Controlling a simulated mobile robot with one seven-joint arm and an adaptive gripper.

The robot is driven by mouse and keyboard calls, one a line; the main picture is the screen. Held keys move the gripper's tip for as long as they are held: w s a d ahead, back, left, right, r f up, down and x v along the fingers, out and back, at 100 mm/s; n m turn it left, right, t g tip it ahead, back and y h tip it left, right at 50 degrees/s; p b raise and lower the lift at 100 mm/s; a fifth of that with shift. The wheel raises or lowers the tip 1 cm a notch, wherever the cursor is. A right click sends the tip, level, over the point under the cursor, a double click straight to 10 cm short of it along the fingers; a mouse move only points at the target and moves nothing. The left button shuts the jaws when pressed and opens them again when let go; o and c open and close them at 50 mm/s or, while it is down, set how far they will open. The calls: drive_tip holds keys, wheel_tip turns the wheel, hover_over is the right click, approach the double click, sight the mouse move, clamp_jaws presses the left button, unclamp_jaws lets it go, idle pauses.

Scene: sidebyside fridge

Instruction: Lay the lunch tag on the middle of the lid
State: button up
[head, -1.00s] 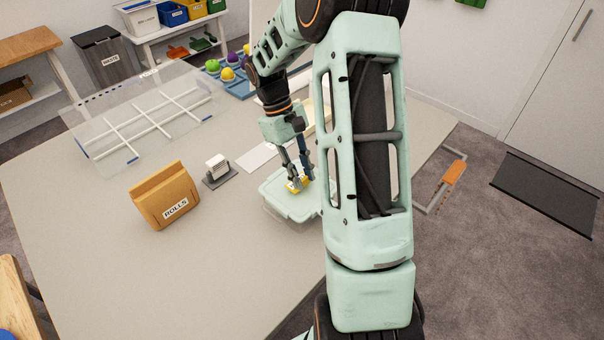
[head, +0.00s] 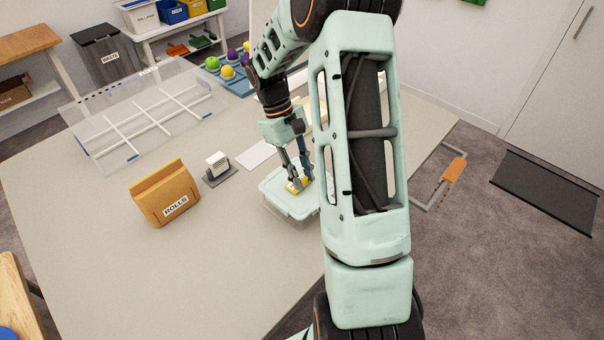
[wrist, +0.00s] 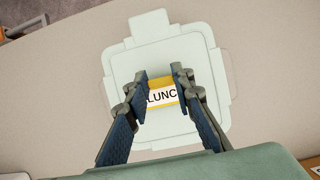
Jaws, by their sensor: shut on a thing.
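The lunch tag (wrist: 162,96) is a small yellow and white card with black letters reading "LUNC". My gripper (wrist: 160,92) is shut on it, one finger at each side. In the wrist view the tag is over the middle of the pale green lid (wrist: 165,52). In the head view the lid (head: 283,204) sits on a clear box on the table, and the tag (head: 297,184) shows yellow between the fingertips of my gripper (head: 299,184). I cannot tell whether the tag touches the lid. My arm hides the lid's right side in the head view.
A tan ROLLS holder (head: 165,195) and a small white block on a grey stand (head: 217,166) are left of the box. A clear divided tray (head: 140,115) lies farther back. Coloured balls (head: 228,72) sit at the back. The table's front left is clear.

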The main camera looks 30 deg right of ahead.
drive_tip(key=shift+f, duration=0.2)
drive_tip(key=o, duration=1)
drive_tip(key=shift+o, duration=0.2)
drive_tip(key=v, duration=1.2)
drive_tip(key=shift+s, duration=0.15)
